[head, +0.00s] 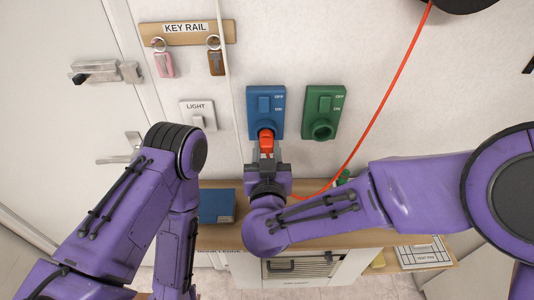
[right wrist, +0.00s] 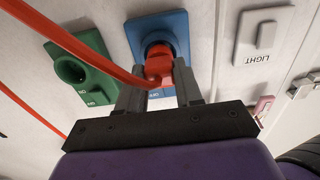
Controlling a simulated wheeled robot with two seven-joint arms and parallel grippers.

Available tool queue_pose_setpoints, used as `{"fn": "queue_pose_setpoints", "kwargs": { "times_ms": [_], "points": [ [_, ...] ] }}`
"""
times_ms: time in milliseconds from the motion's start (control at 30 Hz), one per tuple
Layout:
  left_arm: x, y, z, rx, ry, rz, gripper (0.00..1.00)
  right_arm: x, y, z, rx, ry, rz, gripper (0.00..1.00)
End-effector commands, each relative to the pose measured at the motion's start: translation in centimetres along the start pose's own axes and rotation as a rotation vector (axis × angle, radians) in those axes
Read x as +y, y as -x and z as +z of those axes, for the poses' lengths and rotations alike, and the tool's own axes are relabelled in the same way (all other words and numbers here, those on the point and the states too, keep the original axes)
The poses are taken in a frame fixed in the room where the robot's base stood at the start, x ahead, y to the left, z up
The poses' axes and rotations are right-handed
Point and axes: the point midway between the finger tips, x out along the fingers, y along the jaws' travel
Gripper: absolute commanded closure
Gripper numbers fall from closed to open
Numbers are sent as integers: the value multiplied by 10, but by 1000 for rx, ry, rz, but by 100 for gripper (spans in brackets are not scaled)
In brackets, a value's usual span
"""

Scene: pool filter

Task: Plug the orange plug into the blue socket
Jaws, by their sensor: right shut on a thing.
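The blue socket (head: 265,105) is on the wall with a switch above its round opening, and it also shows in the right wrist view (right wrist: 147,28). The orange plug (head: 266,138) is at the blue socket's round opening; it also shows in the right wrist view (right wrist: 159,65). How deep it sits in the opening is hidden. My right gripper (head: 266,152) is shut on the orange plug, with its two fingers either side of it in the right wrist view (right wrist: 158,88). My left arm is at the left of the head view; its gripper is out of sight.
A green socket (head: 323,113) is right of the blue one. The orange cord (head: 388,92) hangs from the top and loops behind my right arm. A light switch (head: 198,115) and key rail (head: 187,33) are to the left. A wooden counter (head: 318,240) with a blue book (head: 216,205) is below.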

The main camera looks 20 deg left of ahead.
Motion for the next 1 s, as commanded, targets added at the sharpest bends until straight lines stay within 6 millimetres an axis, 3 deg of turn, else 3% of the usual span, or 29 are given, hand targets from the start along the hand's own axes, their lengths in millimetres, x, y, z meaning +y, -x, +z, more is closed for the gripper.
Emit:
{"fn": "queue_pose_setpoints", "kwargs": {
  "times_ms": [967, 1000],
  "points": [
    [0, -2, 1, 0, 0, 0, 57, 0, -22, 0, 0, 0, 0, 100],
    [0, -2, 1, 0, 0, 0, 57, 0, -22, 0, 0, 1, 0, 62]
  ]
}}
